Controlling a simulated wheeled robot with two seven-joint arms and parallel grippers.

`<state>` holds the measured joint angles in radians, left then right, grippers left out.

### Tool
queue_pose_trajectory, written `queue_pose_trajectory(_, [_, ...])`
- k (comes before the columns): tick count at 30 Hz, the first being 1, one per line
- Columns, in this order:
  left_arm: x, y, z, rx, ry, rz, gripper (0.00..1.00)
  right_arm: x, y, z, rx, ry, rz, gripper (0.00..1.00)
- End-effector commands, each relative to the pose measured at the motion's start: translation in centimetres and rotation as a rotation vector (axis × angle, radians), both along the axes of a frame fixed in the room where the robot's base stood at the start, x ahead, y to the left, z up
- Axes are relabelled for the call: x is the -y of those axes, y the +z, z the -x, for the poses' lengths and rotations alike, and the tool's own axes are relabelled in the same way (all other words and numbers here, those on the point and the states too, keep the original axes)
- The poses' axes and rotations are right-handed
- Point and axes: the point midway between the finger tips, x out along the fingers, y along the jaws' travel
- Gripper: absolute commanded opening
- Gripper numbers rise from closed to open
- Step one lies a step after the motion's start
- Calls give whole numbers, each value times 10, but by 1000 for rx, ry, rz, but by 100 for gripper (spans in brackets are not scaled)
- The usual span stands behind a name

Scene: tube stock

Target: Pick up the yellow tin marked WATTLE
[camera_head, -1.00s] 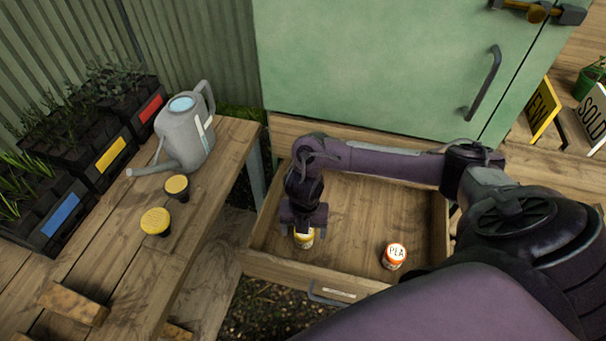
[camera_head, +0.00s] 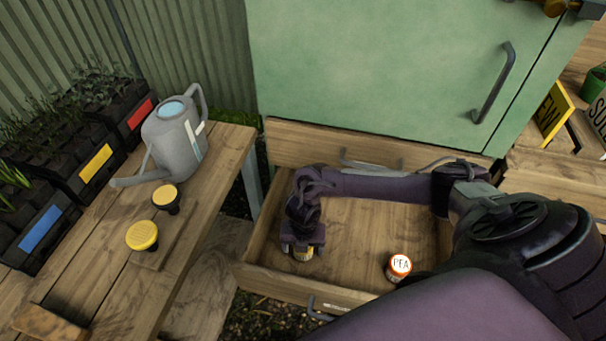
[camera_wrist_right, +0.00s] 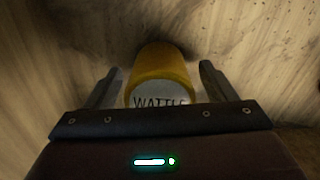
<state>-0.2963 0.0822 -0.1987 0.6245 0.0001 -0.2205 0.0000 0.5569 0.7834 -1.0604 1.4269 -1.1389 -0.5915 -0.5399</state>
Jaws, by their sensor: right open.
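The yellow tin marked WATTLE (camera_wrist_right: 162,75) stands on the drawer floor, its white lid with the lettering partly hidden by the gripper body in the right wrist view. In the head view only a small part of the tin (camera_head: 303,254) shows below my right gripper (camera_head: 302,250). In the right wrist view my right gripper (camera_wrist_right: 157,88) is open, with one finger on each side of the tin and a gap visible on both sides. My left gripper is not in view.
An orange-and-white tin marked PEA (camera_head: 399,267) stands to the right in the open wooden drawer (camera_head: 345,230). The green cabinet (camera_head: 370,70) rises behind. A bench at left holds a watering can (camera_head: 175,145) and two yellow-topped items (camera_head: 142,236). The drawer's middle is clear.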

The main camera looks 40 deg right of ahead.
Motion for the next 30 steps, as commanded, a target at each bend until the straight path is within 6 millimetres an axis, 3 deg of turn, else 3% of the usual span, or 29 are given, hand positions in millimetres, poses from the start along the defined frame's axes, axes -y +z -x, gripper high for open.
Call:
queue_pose_trajectory(3, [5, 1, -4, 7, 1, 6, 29, 0, 0, 0, 0, 0, 0, 77])
queue_pose_trajectory(15, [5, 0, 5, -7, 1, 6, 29, 0, 1, 0, 1, -1, -1, 25])
queue_pose_trajectory(24, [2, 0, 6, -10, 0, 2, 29, 0, 4, -1, 2, -1, -1, 25])
queue_pose_trajectory(30, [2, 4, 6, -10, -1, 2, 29, -1, 24, -2, 4, 0, -2, 25])
